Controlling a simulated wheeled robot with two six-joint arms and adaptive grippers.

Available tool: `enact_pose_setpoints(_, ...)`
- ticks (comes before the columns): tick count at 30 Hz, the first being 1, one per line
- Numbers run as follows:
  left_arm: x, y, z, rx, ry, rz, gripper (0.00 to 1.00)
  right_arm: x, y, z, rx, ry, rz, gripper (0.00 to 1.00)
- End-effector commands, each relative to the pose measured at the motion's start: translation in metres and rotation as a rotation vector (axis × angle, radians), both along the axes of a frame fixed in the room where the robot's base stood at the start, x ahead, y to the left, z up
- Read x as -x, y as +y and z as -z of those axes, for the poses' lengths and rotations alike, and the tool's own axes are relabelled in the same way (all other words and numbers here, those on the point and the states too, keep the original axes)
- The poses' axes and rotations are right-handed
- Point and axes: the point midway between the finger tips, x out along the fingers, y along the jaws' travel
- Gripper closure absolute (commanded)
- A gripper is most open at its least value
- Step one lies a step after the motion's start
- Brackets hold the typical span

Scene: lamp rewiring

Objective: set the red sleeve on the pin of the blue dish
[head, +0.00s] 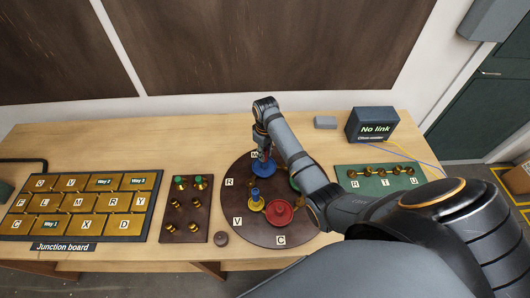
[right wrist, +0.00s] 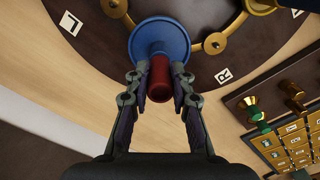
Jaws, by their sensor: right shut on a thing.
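The blue dish (head: 262,168) sits at the far side of the round dark turntable (head: 240,219); in the right wrist view the blue dish (right wrist: 176,33) lies just beyond the fingertips. The red sleeve (right wrist: 159,88) is between the fingers of my right gripper (right wrist: 160,76), which is shut on it. The sleeve lines up with the blue pin (right wrist: 158,51) at the dish's middle; I cannot tell whether it is around the pin or only in front of it. In the head view my right gripper (head: 261,151) points down over the blue dish. My left gripper is not in view.
A red dish (head: 280,212), a green dish (head: 294,183) and a brass dish with a blue sleeve (head: 256,197) share the turntable. A peg board (head: 186,210) and the Junction board (head: 82,207) stand left. A green board (head: 376,178) and a "No link" box (head: 372,125) stand right.

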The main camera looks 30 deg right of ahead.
Motion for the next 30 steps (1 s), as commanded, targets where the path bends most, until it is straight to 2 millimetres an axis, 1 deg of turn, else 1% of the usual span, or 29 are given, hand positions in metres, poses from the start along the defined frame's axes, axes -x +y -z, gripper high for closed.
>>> enact_pose_setpoints(11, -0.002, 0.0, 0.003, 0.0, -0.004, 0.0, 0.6, 0.0, 0.0, 0.008, 0.0, 0.0, 0.0, 0.99)
enact_pose_setpoints(12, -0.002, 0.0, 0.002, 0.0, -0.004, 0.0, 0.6, 0.0, 0.0, 0.008, 0.0, 0.0, 0.0, 0.73)
enact_pose_setpoints(17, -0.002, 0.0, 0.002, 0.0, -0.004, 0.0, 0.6, 0.0, 0.0, 0.008, 0.0, 0.0, 0.0, 0.52)
enact_pose_setpoints(26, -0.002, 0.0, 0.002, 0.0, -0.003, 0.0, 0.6, 0.0, 0.0, 0.007, 0.0, 0.0, 0.0, 0.51)
enact_pose_setpoints(29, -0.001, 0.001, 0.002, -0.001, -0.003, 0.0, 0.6, -0.001, 0.0, -0.004, 0.001, -0.003, 0.0, 0.51)
enact_pose_setpoints(30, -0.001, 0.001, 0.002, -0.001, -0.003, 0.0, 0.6, -0.001, 0.0, -0.011, 0.001, -0.003, 0.0, 0.51)
